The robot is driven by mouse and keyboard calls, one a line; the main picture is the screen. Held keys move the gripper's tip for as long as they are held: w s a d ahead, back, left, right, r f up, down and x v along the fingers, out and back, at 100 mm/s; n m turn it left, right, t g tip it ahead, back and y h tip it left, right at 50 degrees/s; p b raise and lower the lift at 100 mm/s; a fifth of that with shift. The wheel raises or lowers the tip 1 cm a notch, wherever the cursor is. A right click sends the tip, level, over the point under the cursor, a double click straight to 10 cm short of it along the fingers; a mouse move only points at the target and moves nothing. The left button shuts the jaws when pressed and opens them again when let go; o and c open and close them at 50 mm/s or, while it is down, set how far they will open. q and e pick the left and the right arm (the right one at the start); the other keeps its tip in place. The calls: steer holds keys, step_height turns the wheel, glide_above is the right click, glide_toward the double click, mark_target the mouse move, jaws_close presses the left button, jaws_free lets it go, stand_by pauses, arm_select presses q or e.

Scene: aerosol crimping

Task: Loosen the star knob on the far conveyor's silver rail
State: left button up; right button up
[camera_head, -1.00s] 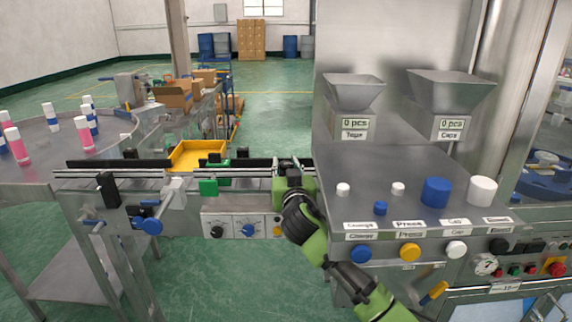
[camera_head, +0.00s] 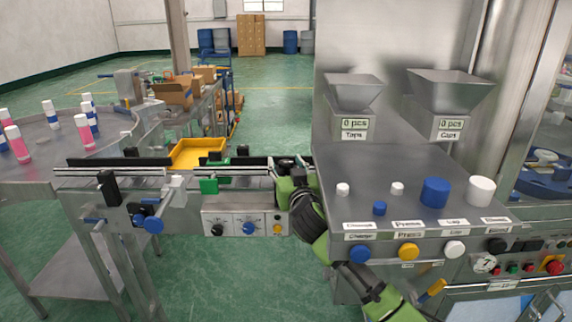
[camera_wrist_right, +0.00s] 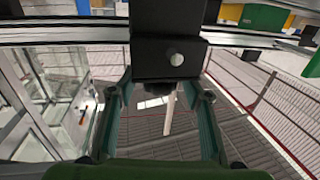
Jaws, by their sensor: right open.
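The conveyor's silver rail (camera_head: 110,173) runs from the round table to the machine; rails also cross the top of the right wrist view (camera_wrist_right: 60,32). A black clamp block (camera_wrist_right: 170,55) with a silver pin hangs on the rail there. A dark piece under the block, partly hidden, may be a knob; I cannot make out a star shape. My right gripper (camera_head: 287,166) is at the rail's right end, by the machine. In the wrist view its two fingers (camera_wrist_right: 158,95) are open, apart, below the block. My left gripper is not in view.
A blue knob (camera_head: 153,224) and black brackets (camera_head: 108,188) sit on the conveyor's left front. A control box (camera_head: 238,222) hangs close left of my right arm. The machine deck (camera_head: 410,180) with caps and buttons stands to the right. A yellow tray (camera_head: 190,155) lies behind the rail.

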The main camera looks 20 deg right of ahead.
mark_target(288, 167)
steer(key=s, duration=0.6)
steer(key=shift+s+a, duration=0.2)
steer(key=shift+a, duration=0.05)
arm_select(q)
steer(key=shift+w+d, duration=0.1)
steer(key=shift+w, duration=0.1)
arm_select(e)
steer(key=shift+s+f, duration=0.25)
steer(key=shift+s, duration=0.05)
steer(key=shift+a, duration=0.1)
steer(key=shift+r, duration=0.2)
stand_by(0.4)
